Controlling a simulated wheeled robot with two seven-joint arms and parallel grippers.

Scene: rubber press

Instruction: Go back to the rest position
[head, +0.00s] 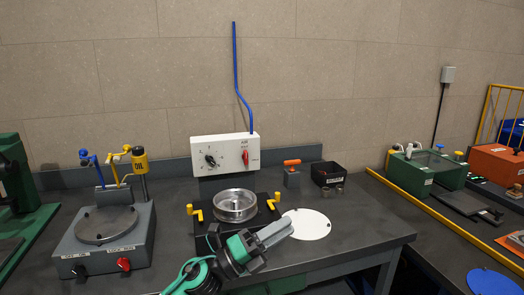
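My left gripper (287,229) is in the head view at the lower middle, on a green and black arm. Its grey fingers lie close together, with nothing visible between them, and point up and to the right. It is in front of the press's round metal dish (235,205) and overlaps the near edge of a white disc (309,224) in the picture. I cannot tell its height above the bench. My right gripper is not in view.
The dark bench (345,217) carries a white control box (225,152), an oil station (105,240) on the left and a small black bin (328,174). Yellow handles (274,200) flank the dish. A second bench with a green box (428,168) is at right.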

